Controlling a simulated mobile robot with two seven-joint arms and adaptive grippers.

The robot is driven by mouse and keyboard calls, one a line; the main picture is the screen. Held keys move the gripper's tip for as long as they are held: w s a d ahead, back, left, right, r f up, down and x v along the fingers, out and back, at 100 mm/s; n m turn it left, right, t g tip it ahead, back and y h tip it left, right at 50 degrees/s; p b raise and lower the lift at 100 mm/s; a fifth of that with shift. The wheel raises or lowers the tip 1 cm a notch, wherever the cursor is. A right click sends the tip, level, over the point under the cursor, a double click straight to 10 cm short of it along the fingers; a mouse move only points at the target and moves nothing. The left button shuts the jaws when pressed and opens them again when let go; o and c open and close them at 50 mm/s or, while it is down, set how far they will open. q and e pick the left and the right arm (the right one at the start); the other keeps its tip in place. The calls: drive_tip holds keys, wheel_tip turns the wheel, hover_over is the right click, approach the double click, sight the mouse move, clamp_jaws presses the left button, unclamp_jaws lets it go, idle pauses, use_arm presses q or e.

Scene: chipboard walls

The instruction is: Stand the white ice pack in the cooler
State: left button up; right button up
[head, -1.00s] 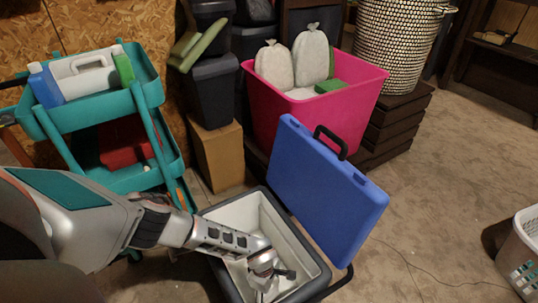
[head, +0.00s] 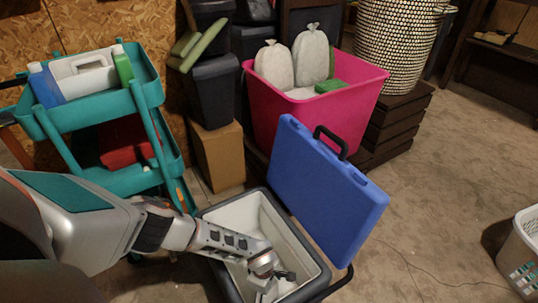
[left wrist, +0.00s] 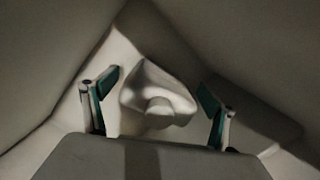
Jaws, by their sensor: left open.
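The cooler (head: 232,214) stands open on the floor, with its blue lid (head: 325,195) raised at the right. My left gripper (head: 268,290) reaches down inside it. In the left wrist view the left gripper (left wrist: 158,105) is open, one finger on each side of a pale, white moulded piece with a rounded notch, which looks like the white ice pack (left wrist: 150,85). Gaps show between it and both fingers. Its lower part is hidden, and I cannot tell how it rests. The cooler's pale walls surround it. My right gripper is not in view.
A teal cart (head: 95,104) holding bottles and a white jug stands at the left. A pink bin (head: 275,125) with two tied sacks stands behind the lid. A white basket (head: 522,255) is at the right edge. The floor between lid and basket is clear except for a cable.

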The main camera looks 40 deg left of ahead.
use_arm(q)
drive_tip(key=shift+r, duration=0.1)
drive_tip(key=r, duration=0.4)
drive_tip(key=a+r, duration=0.1)
drive_tip(key=r, duration=0.6)
drive_tip(key=shift+s+a+r, duration=0.15)
drive_tip(key=shift+a+r, duration=0.05)
drive_tip(key=shift+r, duration=0.2)
